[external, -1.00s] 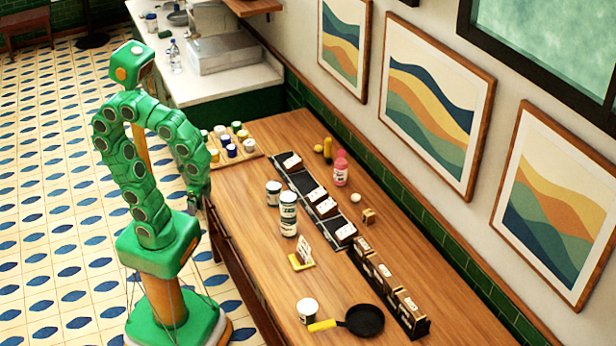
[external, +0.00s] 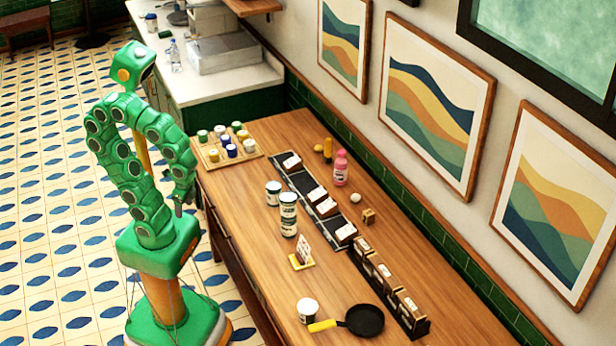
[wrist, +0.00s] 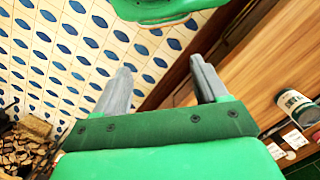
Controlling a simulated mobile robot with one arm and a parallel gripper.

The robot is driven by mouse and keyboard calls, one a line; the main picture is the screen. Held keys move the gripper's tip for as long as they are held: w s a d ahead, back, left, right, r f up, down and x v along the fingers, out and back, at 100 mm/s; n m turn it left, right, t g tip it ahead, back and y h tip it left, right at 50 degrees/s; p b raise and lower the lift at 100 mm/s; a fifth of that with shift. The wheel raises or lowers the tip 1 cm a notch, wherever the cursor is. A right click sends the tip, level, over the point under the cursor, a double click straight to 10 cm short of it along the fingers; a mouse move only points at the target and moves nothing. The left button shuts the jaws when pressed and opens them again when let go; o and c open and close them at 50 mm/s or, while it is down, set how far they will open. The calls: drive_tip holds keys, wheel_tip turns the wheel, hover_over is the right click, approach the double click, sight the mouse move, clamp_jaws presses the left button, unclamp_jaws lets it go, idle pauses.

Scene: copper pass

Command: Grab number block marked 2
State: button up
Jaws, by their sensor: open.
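My gripper (external: 181,205) hangs beside the left edge of the wooden counter, over the tiled floor. In the wrist view its two grey fingers (wrist: 161,72) are wide apart with nothing between them. Dark blocks with white faces (external: 317,195) lie along a black tray (external: 300,182) on the counter. Several brown blocks with pale labels (external: 383,270) stand in a dark rack (external: 417,325) nearer the front right. The markings are too small to read, so I cannot tell which block is marked 2. My gripper is apart from all of them.
Cans (external: 288,214), a number card on a yellow stand (external: 303,253), a pink bottle (external: 340,168), a small wooden cube (external: 368,216) and a black pan (external: 364,320) stand on the counter. A tray of small jars (external: 212,157) sits at its far left end. The counter's left front is clear.

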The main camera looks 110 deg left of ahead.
drive_tip(key=w+d+r+n+t+h, duration=0.15)
drive_tip(key=w+n+h, duration=0.35)
drive_tip(key=w, duration=1.2)
drive_tip(key=w+r+n+t+h, duration=0.1)
drive_tip(key=w+r+n+h, duration=0.35)
drive_tip(key=w, duration=1.15)
drive_tip(key=n+t, duration=1)
drive_tip(key=n, duration=0.9)
hover_over(371, 219)
drive_tip(key=s+a, duration=0.3)
drive_tip(key=s, duration=0.1)
wheel_tip(371, 219, down, 16)
drive_tip(key=shift+m+y, duration=0.25)
drive_tip(key=shift+y, duration=0.2)
drive_tip(key=f, duration=0.6)
drive_tip(key=shift+w+a, duration=0.1)
drive_tip(key=shift+w, duration=0.1)
drive_tip(key=shift+x, duration=2.5)
drive_tip(key=c, duration=1.1)
drive_tip(key=shift+o, duration=0.2)
